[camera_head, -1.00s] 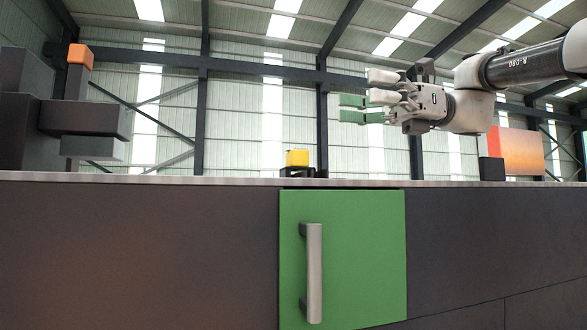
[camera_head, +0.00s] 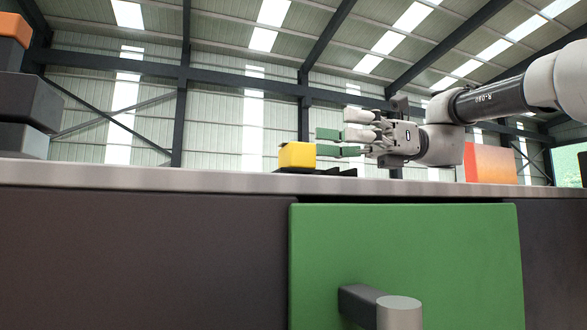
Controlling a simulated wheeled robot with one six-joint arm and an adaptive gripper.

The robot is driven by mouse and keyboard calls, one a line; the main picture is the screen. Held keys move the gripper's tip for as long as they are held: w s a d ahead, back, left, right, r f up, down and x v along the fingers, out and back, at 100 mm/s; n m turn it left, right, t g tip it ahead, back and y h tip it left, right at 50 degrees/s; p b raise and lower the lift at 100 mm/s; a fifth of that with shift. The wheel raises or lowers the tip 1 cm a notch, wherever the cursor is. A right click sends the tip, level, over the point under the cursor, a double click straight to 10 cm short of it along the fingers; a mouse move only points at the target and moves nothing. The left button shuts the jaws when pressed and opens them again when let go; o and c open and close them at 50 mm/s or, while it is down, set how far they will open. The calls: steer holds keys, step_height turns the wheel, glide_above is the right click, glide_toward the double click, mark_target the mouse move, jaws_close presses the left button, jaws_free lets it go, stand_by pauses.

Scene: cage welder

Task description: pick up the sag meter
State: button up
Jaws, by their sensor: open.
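A yellow block-shaped thing (camera_head: 297,156), which I take to be the sag meter, sits at the top edge of the bench, left of the middle. A low dark part (camera_head: 325,171) shows beside and under it; I cannot tell whether they are one piece. My gripper (camera_head: 335,143) is open, with green fingertips pointing left. In the picture its fingertips are just right of the yellow block and at about its upper height. I cannot tell how far apart they are in depth. The bench's top surface is hidden, as I see it edge-on from below.
The dark bench (camera_head: 150,250) fills the lower view, with a green door (camera_head: 420,250) and its bar handle (camera_head: 385,306) sticking out close by. Stacked dark blocks with an orange top (camera_head: 14,28) stand at left. An orange box (camera_head: 490,165) stands behind my arm.

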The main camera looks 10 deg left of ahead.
mark_target(297, 163)
step_height(297, 163, down, 4)
steer(key=shift+f, duration=0.15)
steer(key=shift+s+a+f, duration=0.5)
steer(key=shift+s+a, duration=0.05)
steer(key=shift+a, duration=0.15)
steer(key=x, duration=0.5)
steer(key=shift+s+a, duration=0.15)
steer(key=shift+a, duration=0.2)
steer(key=c, duration=1.3)
steer(key=shift+c, duration=0.2)
steer(key=shift+r, duration=0.1)
